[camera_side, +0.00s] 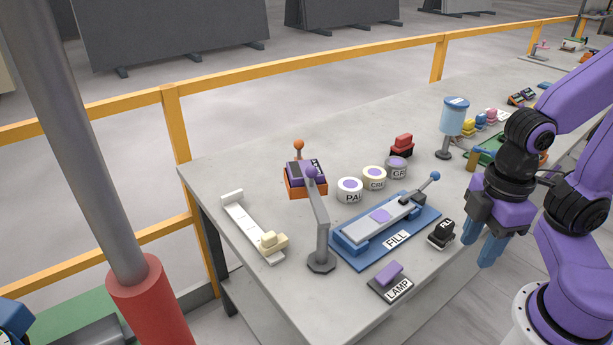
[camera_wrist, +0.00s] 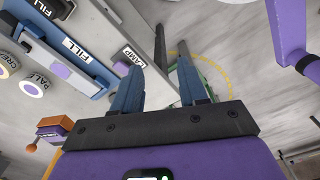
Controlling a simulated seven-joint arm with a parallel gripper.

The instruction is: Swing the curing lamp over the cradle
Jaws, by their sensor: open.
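A grey post with an angled arm (camera_side: 319,225) stands on a dark round foot near the table's front. A dark plate (camera_side: 377,287) with a purple block and a LAMP label lies in front; the purple block also shows in the wrist view (camera_wrist: 122,68). My gripper (camera_side: 480,248) is open and empty, beyond the table's right edge, touching nothing.
The purple and orange box (camera_side: 306,181) has an orange knob. White tubs (camera_side: 349,190), a black block (camera_side: 441,234) and a blue cylinder on a stand (camera_side: 454,117) sit around the blue base. A pale rail (camera_side: 250,225) lies at left. A yellow railing (camera_side: 300,72) runs behind the table.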

